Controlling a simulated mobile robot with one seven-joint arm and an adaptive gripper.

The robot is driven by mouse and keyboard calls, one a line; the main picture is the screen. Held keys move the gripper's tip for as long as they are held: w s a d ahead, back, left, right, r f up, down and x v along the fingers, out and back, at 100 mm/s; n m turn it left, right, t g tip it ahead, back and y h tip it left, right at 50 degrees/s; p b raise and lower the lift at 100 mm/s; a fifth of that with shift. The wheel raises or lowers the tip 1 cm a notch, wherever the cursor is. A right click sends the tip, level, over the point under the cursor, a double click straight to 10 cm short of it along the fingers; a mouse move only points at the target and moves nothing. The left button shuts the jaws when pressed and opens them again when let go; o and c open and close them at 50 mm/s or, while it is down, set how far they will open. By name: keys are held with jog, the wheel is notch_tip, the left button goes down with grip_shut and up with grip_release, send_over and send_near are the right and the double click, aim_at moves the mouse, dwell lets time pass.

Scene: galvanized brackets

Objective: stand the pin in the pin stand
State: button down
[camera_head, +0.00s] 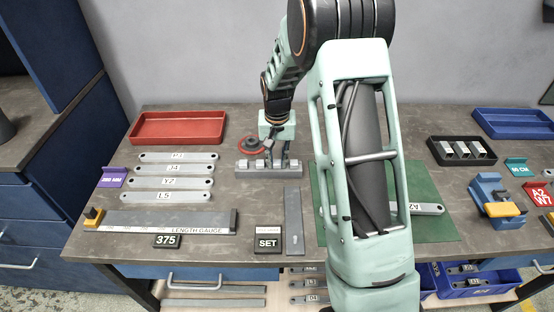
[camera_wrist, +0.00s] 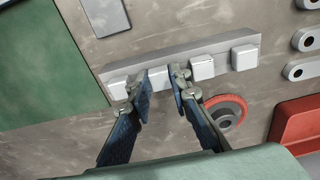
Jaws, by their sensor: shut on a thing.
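My gripper (camera_head: 277,156) points down over a long grey bar (camera_head: 262,173) that carries a row of several pale square blocks. In the wrist view my gripper (camera_wrist: 160,86) has its two fingertips on either side of one pale block (camera_wrist: 158,77) in that row and is shut on it. I cannot make out a separate pin; one may be hidden by the fingers. A round grey piece with a hollow centre on a red disc (camera_head: 251,146) stands just behind the bar and shows in the wrist view (camera_wrist: 226,112). I cannot tell whether the bar or this round piece is the pin stand.
A red tray (camera_head: 178,128) and several labelled flat brackets (camera_head: 172,182) lie left. A length gauge (camera_head: 160,222) lies front left. My arm covers part of the green mat (camera_head: 440,225) and an A2 bracket. A black tray (camera_head: 461,151) and blue-orange fixture (camera_head: 494,195) stand right.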

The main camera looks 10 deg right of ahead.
jog(key=c, duration=1.7)
grip_release()
jog(key=r, duration=0.8)
jog(key=s+r, duration=0.1)
jog(key=r, duration=0.3)
jog(key=shift+a, duration=0.1)
jog(key=shift+s, duration=0.1)
